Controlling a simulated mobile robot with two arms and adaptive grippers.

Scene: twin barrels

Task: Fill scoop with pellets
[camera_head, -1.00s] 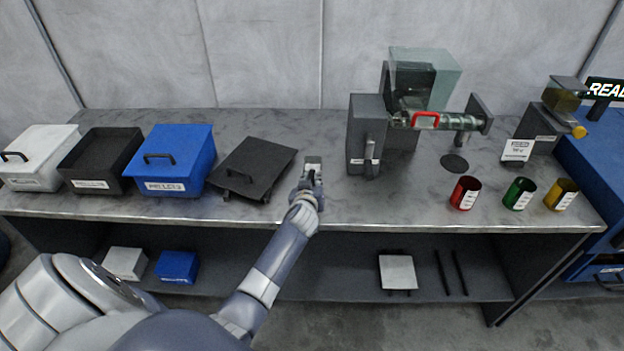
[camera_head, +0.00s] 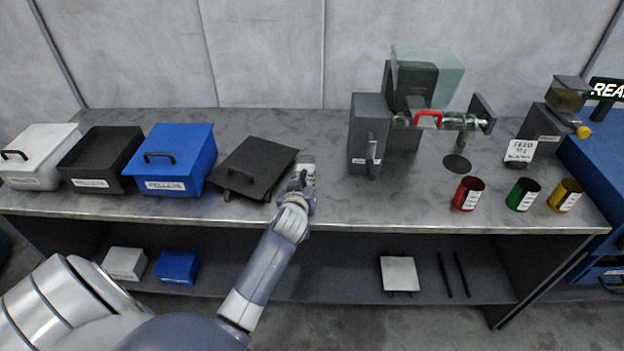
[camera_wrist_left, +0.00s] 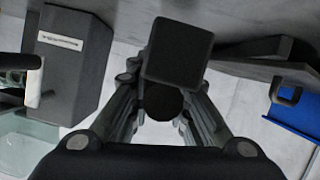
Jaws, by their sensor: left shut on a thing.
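My left gripper (camera_head: 301,182) is above the front middle of the table, just right of a dark lid. In the left wrist view, the gripper (camera_wrist_left: 160,92) is shut on a dark piece with a square block (camera_wrist_left: 180,52) and a round part, which I take to be the scoop. Its light grey end (camera_head: 308,161) shows past the fingers in the head view; its inside cannot be made out. A blue bin (camera_head: 176,165) labelled as pellets stands at left with its lid on. My right gripper is not in view.
The loose dark lid (camera_head: 256,167) lies tilted beside the blue bin. An open black bin (camera_head: 112,184) and a lidded white bin (camera_head: 35,178) stand further left. A grey machine (camera_head: 368,130) and red, green and yellow cups (camera_head: 467,194) are right. Table between is clear.

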